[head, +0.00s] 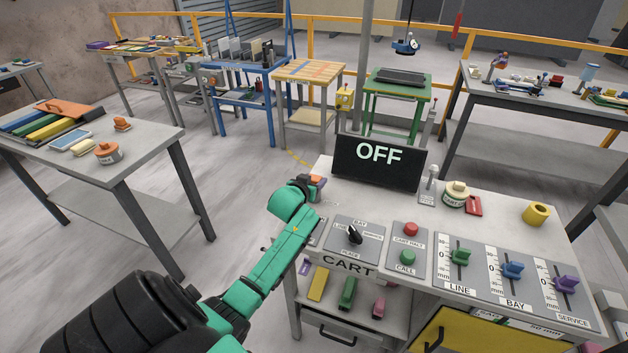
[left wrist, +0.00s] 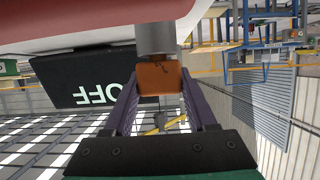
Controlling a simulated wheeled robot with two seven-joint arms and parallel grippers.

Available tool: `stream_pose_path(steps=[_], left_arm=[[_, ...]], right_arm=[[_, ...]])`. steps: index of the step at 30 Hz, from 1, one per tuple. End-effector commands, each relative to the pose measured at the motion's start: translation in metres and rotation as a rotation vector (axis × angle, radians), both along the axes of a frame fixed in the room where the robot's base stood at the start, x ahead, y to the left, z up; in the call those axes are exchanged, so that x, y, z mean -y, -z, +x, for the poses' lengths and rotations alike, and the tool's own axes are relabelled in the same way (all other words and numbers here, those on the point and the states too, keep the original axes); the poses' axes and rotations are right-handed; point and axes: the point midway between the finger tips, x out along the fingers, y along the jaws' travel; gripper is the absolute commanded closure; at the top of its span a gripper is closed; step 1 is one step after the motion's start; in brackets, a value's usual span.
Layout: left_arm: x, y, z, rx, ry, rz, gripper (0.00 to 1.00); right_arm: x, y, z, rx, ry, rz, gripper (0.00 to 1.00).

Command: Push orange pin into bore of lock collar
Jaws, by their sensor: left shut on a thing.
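My left gripper (head: 312,183) is at the back left corner of the grey control desk. In the left wrist view its two dark fingers (left wrist: 160,95) are shut on an orange block-shaped piece (left wrist: 158,78), which I take as the orange pin's head. A grey cylinder (left wrist: 155,38) extends from it toward a red and pale surface at the top of that view. In the head view only a small bit of orange (head: 317,180) shows at the fingertips. A yellow ring-like piece with a hole (head: 536,214) stands at the desk's right. I cannot tell which thing is the lock collar, or whether the cylinder enters a bore.
A black OFF display (head: 380,163) stands close right of my left gripper. The desk (head: 490,215) carries a rotary switch (head: 353,234), buttons, sliders, a cream tin (head: 456,194) and a red tag (head: 474,206). Another table (head: 160,140) stands at left, with open floor between.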

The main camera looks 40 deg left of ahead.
Motion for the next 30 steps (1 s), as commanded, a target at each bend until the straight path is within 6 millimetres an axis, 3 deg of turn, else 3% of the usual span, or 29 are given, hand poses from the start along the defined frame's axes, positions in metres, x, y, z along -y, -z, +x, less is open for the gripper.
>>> stream_pose_path(steps=[6,7,9,20,26,30], left_arm=[[0.0,0.006,0.0,0.002,0.0,0.001,1.0],[0.0,0.004,0.0,0.002,0.0,0.001,0.31],[0.0,0.004,0.0,0.002,0.0,0.001,0.08],[0.001,0.005,-0.003,-0.001,0.0,0.0,0.08],[0.01,-0.006,-0.028,-0.001,0.001,0.0,0.08],[0.02,-0.019,-0.058,0.0,0.001,0.001,0.08]], right_arm=[[0.0,0.005,0.0,0.0,0.0,0.0,0.5],[0.0,0.004,0.0,0.0,-0.001,0.0,0.5],[0.0,0.004,0.0,0.0,-0.001,0.0,0.5],[0.0,0.004,0.0,0.0,-0.001,0.0,0.5],[0.0,0.004,0.0,0.0,-0.001,0.0,0.5],[0.0,0.007,0.0,0.0,-0.001,0.0,0.5]])
